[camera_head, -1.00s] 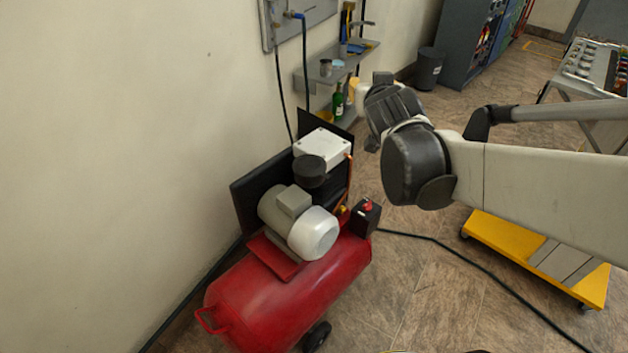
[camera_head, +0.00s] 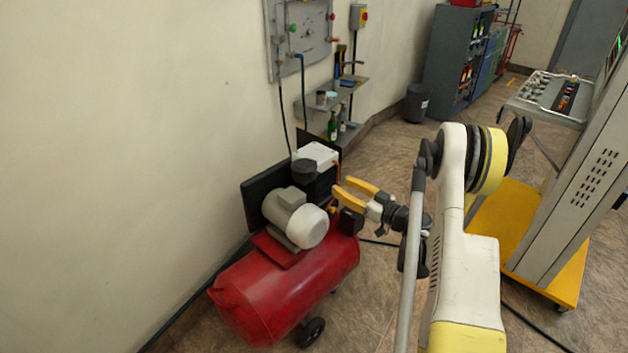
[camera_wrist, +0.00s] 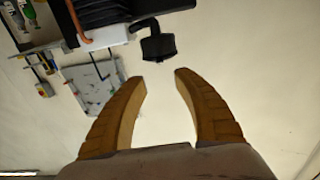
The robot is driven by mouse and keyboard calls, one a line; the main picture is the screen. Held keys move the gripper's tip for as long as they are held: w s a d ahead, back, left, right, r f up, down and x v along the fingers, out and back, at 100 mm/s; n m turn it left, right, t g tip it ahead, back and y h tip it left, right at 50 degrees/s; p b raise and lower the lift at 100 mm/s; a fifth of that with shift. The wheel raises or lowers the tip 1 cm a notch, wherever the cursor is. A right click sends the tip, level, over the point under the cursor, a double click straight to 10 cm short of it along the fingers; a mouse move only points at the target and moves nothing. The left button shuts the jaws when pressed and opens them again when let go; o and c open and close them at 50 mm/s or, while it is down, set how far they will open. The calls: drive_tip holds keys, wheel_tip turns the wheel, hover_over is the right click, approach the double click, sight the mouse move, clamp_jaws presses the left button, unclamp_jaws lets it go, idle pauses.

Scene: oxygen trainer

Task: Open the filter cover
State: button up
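The filter cover looks to be the round black cap (camera_head: 304,171) on the compressor, beside the white box (camera_head: 319,154) and above the grey motor (camera_head: 293,212). In the wrist view the black filter (camera_wrist: 158,45) hangs upside down, just beyond my fingertips and roughly between them. My gripper (camera_head: 347,192) has yellow fingers and stands to the right of the compressor, pointing left toward it. The wrist view shows its two fingers (camera_wrist: 161,75) spread apart with nothing between them. The gripper appears apart from the filter.
The red compressor tank (camera_head: 275,294) stands on wheels near the wall. A black box (camera_head: 350,221) sits on its right end, close under my gripper. A wall panel (camera_head: 300,35) with hoses and a shelf (camera_head: 335,95) with bottles are behind. The floor at right holds a dark cable.

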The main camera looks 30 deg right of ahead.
sight(318, 173)
drive_tip(key=x, duration=1.1)
drive_tip(key=shift+f+b, duration=0.25)
drive_tip(key=shift+b, duration=0.15)
clamp_jaws()
